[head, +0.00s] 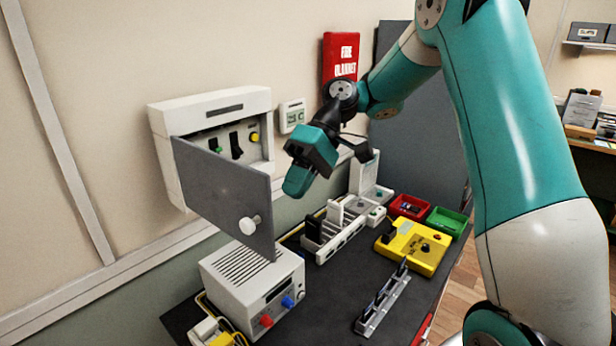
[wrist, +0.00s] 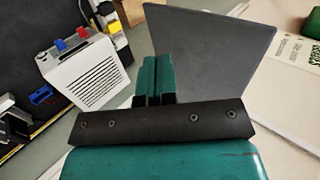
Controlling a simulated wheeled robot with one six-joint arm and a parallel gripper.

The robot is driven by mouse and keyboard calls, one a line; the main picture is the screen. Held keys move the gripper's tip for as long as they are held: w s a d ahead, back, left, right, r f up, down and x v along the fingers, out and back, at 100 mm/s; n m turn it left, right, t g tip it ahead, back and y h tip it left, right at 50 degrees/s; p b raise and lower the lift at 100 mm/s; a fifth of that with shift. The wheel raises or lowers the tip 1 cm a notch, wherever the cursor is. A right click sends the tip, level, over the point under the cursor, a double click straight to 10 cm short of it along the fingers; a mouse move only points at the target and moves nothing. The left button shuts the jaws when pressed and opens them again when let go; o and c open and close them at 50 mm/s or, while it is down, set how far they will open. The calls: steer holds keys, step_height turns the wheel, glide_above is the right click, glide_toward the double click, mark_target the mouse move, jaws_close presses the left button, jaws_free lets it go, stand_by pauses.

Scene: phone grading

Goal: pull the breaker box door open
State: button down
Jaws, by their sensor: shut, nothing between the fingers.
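The breaker box (head: 210,110) is a white case on the wall in the head view. Its grey door (head: 225,190) stands open, swung out from the case, with a white round knob (head: 250,225) near its free edge. Switches and a yellow button show inside the case. My gripper (head: 298,182) is shut and empty, to the right of the door and apart from the knob. In the wrist view the closed teal fingers (wrist: 155,78) show in front of the grey door panel (wrist: 215,50). The knob is not visible in that view.
A white power supply (head: 255,285) stands on the dark bench below the door. A slotted rack (head: 335,230), a yellow device (head: 413,245), red and green bins (head: 445,220) and a metal rail (head: 382,302) occupy the bench. A red fire blanket box (head: 340,57) hangs on the wall.

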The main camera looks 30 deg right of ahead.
steer(key=shift+s+a+f+p, duration=0.2)
steer(key=shift+s+a, duration=0.1)
steer(key=shift+a, duration=0.55)
steer(key=shift+s+a+f+p, duration=0.15)
steer(key=shift+s+a, duration=0.2)
steer(key=shift+a, duration=0.45)
steer(key=shift+s+a+f+p, duration=0.1)
steer(key=shift+s+a+f, duration=0.15)
steer(key=shift+a, duration=0.6)
